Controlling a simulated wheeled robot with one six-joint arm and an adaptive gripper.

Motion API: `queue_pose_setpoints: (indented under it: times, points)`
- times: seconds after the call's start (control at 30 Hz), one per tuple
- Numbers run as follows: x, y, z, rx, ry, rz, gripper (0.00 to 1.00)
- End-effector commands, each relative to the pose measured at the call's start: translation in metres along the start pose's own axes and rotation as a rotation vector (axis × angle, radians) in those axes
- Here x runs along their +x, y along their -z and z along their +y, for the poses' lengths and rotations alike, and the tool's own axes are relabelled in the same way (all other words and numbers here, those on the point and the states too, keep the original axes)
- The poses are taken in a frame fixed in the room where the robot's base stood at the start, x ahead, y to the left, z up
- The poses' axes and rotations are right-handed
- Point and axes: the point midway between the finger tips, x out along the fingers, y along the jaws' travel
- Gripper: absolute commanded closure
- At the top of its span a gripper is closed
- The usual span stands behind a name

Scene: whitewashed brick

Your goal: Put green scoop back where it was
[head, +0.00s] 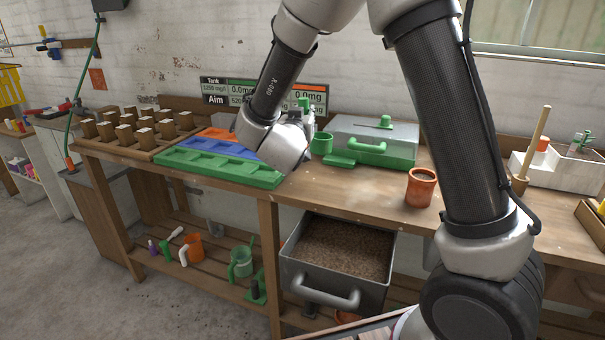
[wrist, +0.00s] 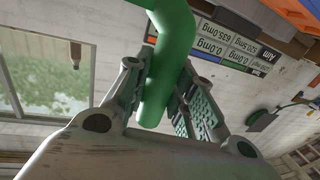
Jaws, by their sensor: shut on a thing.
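In the wrist view my gripper (wrist: 165,75) is shut on a thick, bent green handle, which I take to be the green scoop (wrist: 174,40). Its bowl is not clear there. In the head view my gripper (head: 308,122) is above the bench, mostly hidden behind my wrist. A bit of green shows at its upper end. A green cup-like shape (head: 322,143) shows just right of it; I cannot tell whether it is part of the held scoop.
A green, blue and orange tray (head: 220,170) lies left of my gripper. A grey box with a green band (head: 375,140) stands to the right, then an orange pot (head: 420,187). An open drawer of brown grains (head: 340,250) juts out below the bench (head: 340,195).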

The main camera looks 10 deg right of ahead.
Motion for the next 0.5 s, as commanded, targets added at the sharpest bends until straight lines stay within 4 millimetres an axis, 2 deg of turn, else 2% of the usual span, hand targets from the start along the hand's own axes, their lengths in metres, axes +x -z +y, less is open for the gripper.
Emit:
queue_pose_setpoints:
  times: [0.13,0.3,0.5]
  points:
    - [-0.001,-0.011,0.001,-0.042,-0.013,0.006,1.00]
    - [0.000,-0.043,0.000,-0.059,-0.012,0.008,1.00]
    - [0.000,-0.066,0.000,-0.055,-0.012,0.010,1.00]
